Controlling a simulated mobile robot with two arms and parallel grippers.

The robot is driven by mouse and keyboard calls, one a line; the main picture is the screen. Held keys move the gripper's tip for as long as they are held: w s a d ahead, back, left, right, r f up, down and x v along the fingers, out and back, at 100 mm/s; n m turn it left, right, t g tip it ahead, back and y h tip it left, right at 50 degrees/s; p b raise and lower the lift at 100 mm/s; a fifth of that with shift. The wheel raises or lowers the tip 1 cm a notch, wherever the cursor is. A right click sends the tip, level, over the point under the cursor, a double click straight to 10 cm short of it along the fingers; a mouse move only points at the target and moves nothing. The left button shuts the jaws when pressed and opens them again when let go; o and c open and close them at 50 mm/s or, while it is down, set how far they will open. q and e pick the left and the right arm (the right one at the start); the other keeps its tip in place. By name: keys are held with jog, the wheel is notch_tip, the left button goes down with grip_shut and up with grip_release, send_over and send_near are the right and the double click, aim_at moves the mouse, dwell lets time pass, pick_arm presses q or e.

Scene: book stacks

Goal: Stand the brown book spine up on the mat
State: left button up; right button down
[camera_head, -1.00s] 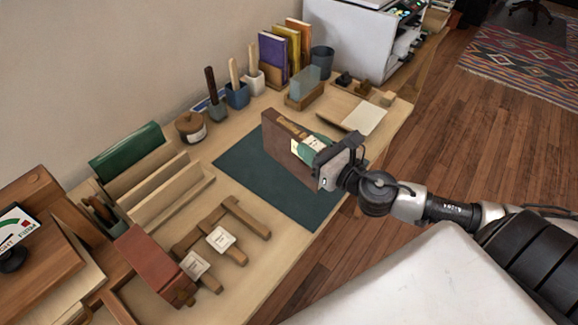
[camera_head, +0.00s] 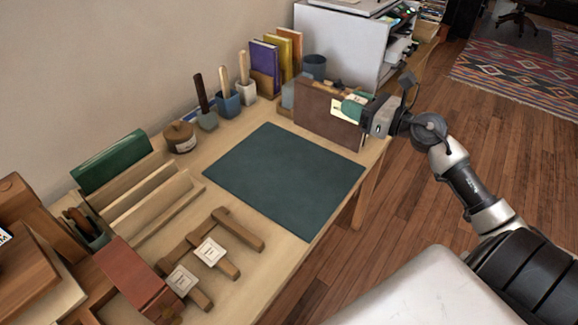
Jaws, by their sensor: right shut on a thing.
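The brown book (camera_head: 322,112) is held upright on edge, its broad cover facing me, beyond the far right edge of the dark green mat (camera_head: 285,178). My right gripper (camera_head: 362,110) is shut on the book at its right end, where a green patch and a pale label show. I cannot tell whether the book's lower edge touches the table. The mat is flat and bare. My left gripper is not in view.
Purple and yellow books (camera_head: 264,62) stand in a holder behind, with a dark cup (camera_head: 314,67) beside them. Brush pots (camera_head: 228,103) and a round jar (camera_head: 180,137) line the wall.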

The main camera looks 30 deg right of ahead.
jog(key=w+a+f, duration=0.4)
jog(key=a+f, duration=0.6)
jog(key=shift+a+f, duration=0.25)
jog(key=shift+a, duration=0.05)
jog(key=shift+f, duration=0.15)
jog(key=c, duration=0.8)
grip_release()
